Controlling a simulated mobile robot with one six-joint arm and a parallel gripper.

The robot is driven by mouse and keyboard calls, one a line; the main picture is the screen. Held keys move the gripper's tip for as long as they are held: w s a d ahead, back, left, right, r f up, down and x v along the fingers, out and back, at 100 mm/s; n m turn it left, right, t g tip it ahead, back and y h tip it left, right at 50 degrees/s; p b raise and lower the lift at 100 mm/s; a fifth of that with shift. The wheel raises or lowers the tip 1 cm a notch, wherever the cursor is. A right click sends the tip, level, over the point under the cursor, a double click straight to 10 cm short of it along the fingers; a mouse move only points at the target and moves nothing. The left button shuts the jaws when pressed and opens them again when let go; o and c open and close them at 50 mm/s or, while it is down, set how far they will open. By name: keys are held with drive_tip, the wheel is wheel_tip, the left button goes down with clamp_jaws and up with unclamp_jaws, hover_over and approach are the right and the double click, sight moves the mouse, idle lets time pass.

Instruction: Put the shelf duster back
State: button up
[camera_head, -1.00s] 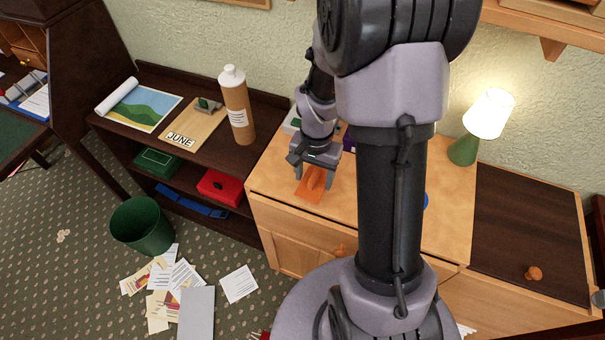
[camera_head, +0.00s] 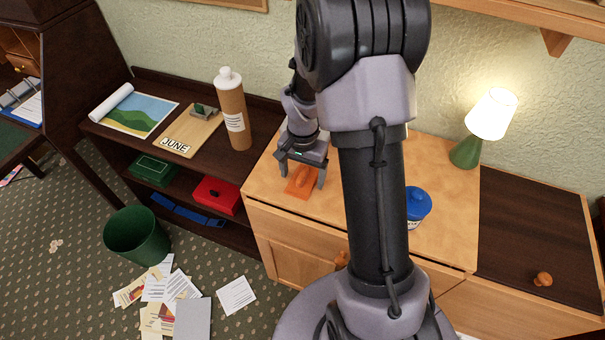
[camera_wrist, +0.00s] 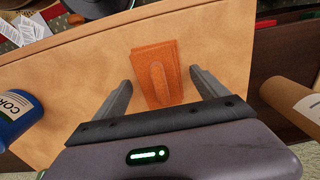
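An orange flat pad with a raised rounded grip, which looks like the shelf duster (camera_head: 301,184), lies on the light wooden cabinet top (camera_head: 450,225). It also shows in the wrist view (camera_wrist: 157,72), between my finger tips. My gripper (camera_head: 304,179) is over the duster with its fingers apart. In the wrist view, my gripper (camera_wrist: 161,86) is open, with one finger on each side of the duster and a visible gap to each.
A blue jar (camera_head: 418,207) stands right of my arm. A brown bottle (camera_head: 231,112) stands on the dark shelf unit at left. A green lamp (camera_head: 466,151) stands at the back right. A green bin (camera_head: 137,236) and scattered papers (camera_head: 170,290) are on the carpet.

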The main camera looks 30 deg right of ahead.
sight(303, 174)
drive_tip(key=s+a+r+n+t+p, duration=0.1)
drive_tip(key=a+r+p, duration=0.2)
drive_tip(key=r, duration=0.8)
drive_tip(key=s+a+r+n+t+p, duration=0.1)
drive_tip(key=s+a+r+p, duration=0.15)
drive_tip(key=r, duration=0.75)
drive_tip(key=s+a+r+n+t+y, duration=0.1)
drive_tip(key=s+a+r+n+t, duration=0.1)
drive_tip(key=s+a+r, duration=0.2)
drive_tip(key=s+a+r+n+t+y, duration=0.1)
drive_tip(key=s+a+r, duration=0.3)
drive_tip(key=s, duration=0.5)
drive_tip(key=a+n, duration=0.1)
drive_tip(key=a, duration=0.1)
drive_tip(key=shift+s+a+r+t, duration=0.25)
drive_tip(key=shift+s+a+t, duration=0.1)
drive_tip(key=shift+a+t, duration=0.05)
